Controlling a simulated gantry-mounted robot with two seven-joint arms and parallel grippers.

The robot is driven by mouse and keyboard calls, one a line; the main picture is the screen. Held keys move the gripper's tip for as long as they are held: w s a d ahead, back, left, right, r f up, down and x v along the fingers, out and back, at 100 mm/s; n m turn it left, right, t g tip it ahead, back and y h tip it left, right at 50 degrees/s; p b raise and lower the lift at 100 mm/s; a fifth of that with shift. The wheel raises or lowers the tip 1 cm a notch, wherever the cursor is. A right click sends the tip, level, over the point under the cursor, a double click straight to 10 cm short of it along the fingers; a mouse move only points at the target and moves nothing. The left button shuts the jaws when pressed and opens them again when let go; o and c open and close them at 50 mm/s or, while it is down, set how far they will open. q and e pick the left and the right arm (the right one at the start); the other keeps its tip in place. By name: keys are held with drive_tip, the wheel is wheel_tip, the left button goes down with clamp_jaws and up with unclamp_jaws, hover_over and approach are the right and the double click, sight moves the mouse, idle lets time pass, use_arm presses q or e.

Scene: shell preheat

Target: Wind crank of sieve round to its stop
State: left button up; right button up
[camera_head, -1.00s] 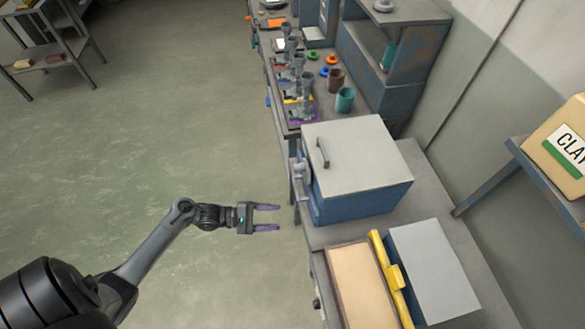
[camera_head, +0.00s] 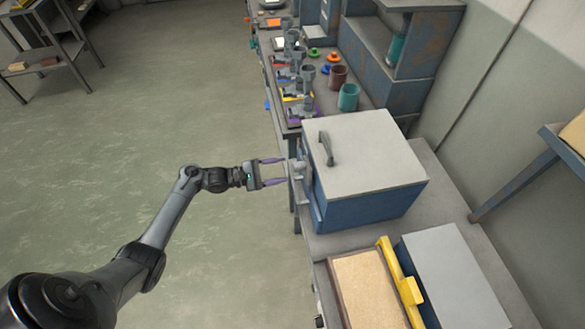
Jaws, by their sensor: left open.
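A blue box (camera_head: 372,205) with a pale grey lid (camera_head: 365,150) and a dark handle on top stands on the bench. A small grey fitting (camera_head: 299,170) sticks out from its left side. It may be the crank of the sieve, but I cannot tell for sure. My left gripper (camera_head: 284,171) is open, its two purple fingers pointing right at this fitting. The fingertips are at or very near the fitting; I cannot tell whether they touch it. My right gripper is not in view.
A tray of sandy material (camera_head: 362,288) with a yellow bar (camera_head: 397,272) lies in front of the box, beside a grey panel (camera_head: 455,275). Behind the box are a teal cup (camera_head: 348,97), a brown cup (camera_head: 338,77) and several grey stands.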

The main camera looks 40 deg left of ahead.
use_arm(q)
drive_tip(key=shift+x, duration=2.4)
drive_tip(key=c, duration=1.1)
